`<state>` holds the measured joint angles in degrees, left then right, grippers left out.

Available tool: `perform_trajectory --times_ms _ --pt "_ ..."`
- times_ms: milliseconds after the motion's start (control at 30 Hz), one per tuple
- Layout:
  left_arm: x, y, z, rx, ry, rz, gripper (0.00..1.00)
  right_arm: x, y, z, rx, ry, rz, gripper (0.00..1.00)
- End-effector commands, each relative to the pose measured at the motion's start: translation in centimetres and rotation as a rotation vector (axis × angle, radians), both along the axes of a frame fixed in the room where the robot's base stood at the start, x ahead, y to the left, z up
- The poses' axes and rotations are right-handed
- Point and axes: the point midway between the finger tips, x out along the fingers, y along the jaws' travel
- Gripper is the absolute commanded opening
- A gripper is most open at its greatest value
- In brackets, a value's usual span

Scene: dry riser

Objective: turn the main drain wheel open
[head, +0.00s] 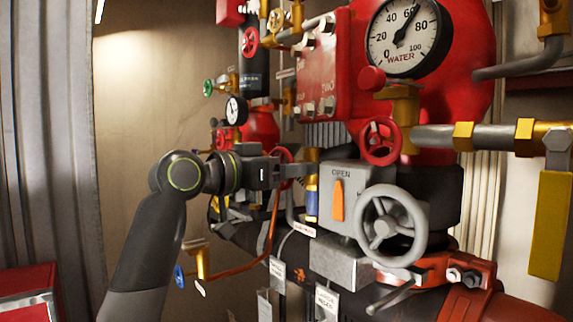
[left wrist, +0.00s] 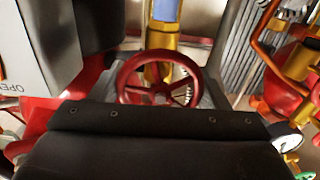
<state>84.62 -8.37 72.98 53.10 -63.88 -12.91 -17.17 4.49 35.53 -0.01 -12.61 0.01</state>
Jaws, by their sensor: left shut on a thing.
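A small red handwheel (left wrist: 124,78) stands in front of a brass stem in the left wrist view. Its lower rim is hidden behind my dark gripper body. In the head view the same wheel (head: 284,154) shows only as a red arc behind my left gripper (head: 296,170). My left gripper is shut on this wheel's rim; the fingertips are mostly hidden. I cannot read a label that names it as the main drain wheel. My right gripper is in neither view.
A grey handwheel (head: 391,226) and a grey box marked OPEN (head: 340,190) stand close to the right. Another red handwheel (head: 380,141) sits above them. A water gauge (head: 406,36) is at the top. A copper pipe (head: 262,260) curves below. Bare wall is at left.

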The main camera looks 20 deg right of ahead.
Motion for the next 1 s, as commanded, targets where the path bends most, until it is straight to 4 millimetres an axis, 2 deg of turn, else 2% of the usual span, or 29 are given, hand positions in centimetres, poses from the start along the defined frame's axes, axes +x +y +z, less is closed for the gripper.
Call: perform_trajectory --times_ms 600,1000 --pt "0.1 0.0 0.3 -0.200 0.545 0.000 0.46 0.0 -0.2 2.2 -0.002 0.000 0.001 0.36" --pt "0.1 0.1 0.2 -0.297 0.813 0.000 0.46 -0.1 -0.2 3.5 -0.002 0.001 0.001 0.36"
